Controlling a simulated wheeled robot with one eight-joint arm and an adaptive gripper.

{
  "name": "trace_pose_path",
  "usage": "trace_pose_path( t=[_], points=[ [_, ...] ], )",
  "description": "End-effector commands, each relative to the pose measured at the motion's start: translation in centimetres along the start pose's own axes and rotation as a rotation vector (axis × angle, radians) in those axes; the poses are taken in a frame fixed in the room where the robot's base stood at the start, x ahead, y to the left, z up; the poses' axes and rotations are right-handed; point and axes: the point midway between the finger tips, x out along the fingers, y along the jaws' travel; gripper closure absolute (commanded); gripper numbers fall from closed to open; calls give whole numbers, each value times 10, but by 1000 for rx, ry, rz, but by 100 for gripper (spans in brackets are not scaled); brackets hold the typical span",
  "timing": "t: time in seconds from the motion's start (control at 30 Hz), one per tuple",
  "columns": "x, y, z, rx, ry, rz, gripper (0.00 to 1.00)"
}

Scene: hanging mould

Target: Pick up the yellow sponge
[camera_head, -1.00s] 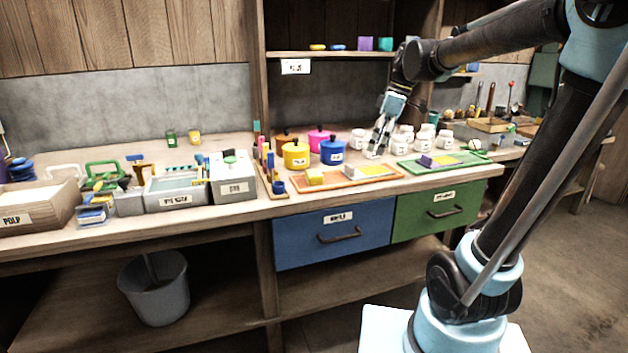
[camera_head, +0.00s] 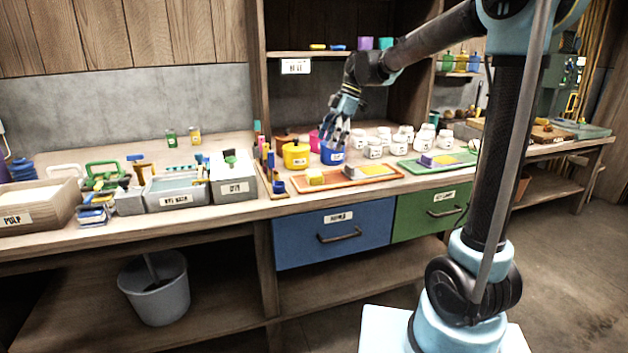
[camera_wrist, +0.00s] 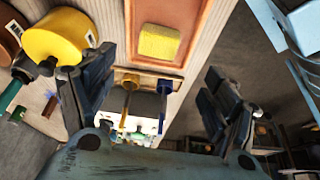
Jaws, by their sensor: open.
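The yellow sponge (camera_head: 315,178) is a small block lying on the left end of the orange tray (camera_head: 340,184), near the bench's front edge. In the wrist view the sponge (camera_wrist: 160,42) lies at the upper middle, on the tray's bare orange surface, with its whole top showing. My gripper (camera_head: 335,138) is open and empty, above and behind the tray, with its fingers in front of or over the blue pot (camera_head: 332,155). In the wrist view its fingers (camera_wrist: 158,100) stand wide apart, and the sponge is beyond them, not between them.
A yellow pot (camera_head: 296,155) stands left of the blue pot, close behind the sponge. White jars (camera_head: 373,150) stand to the right. A grey-and-yellow piece lies on the tray's right part. A green tray (camera_head: 438,163) is further right. Tools in a holder (camera_head: 268,170) stand left of the tray.

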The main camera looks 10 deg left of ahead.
Motion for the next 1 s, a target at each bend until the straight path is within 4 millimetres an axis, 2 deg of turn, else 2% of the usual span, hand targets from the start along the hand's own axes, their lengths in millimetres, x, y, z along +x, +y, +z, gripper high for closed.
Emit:
trace_pose_path(
  t=[0.1, 0.3, 0.57, 0.8, 1.0],
  points=[
    [22, 0, 0, -2, 0, 0, 20],
    [52, 0, 0, 0, 0, 0, 20],
    [67, 0, -1, 0, 0, 0, 20],
    [98, 2, -5, 0, -1, 0, 20],
    [114, 2, -4, 0, 0, 0, 20]
  ],
)
